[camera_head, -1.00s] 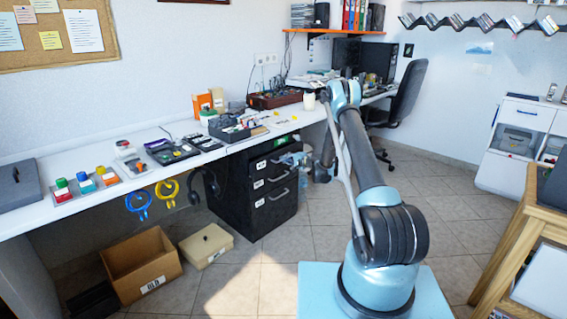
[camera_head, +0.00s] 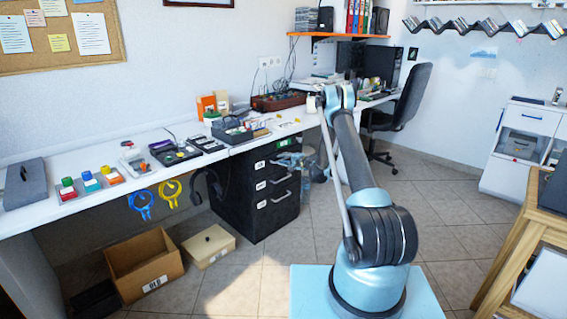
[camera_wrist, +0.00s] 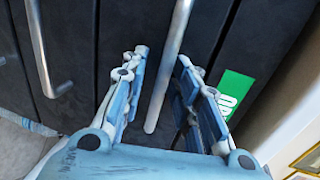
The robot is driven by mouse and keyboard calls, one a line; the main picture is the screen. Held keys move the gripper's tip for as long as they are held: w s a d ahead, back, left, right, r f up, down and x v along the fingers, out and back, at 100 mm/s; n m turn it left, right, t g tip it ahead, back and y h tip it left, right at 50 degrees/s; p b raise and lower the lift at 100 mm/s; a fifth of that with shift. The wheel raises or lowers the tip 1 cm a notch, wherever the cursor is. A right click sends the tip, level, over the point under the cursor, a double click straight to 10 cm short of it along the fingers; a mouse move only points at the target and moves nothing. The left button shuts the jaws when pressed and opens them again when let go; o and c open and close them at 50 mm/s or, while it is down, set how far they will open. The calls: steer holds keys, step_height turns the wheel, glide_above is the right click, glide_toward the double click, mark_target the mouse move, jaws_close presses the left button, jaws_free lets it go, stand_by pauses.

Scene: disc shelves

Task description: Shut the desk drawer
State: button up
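The black drawer cabinet (camera_head: 232,200) stands under the white desk (camera_head: 75,180), with several stacked drawers, metal bar handles and a green label (camera_head: 281,143) near its top. The drawer fronts look about flush; I cannot tell whether one sticks out a little. My gripper (camera_head: 291,160) is at the upper drawers and partly hides a handle. In the wrist view my gripper (camera_wrist: 160,85) is open, with one finger on each side of a metal handle (camera_wrist: 167,75). The green label (camera_wrist: 234,95) lies right of the fingers. Contact with the handle cannot be told.
A cardboard box (camera_head: 142,268) and a beige box (camera_head: 208,246) stand on the floor left of the cabinet. Headphones (camera_head: 200,187) hang from the desk edge. An office chair (camera_head: 405,105) stands behind my arm. A wooden table (camera_head: 520,240) is at right.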

steer(key=shift+s, duration=0.1)
steer(key=v, duration=1.1)
steer(key=shift+s+d, duration=0.2)
steer(key=shift+d, duration=0.2)
steer(key=shift+r, duration=0.1)
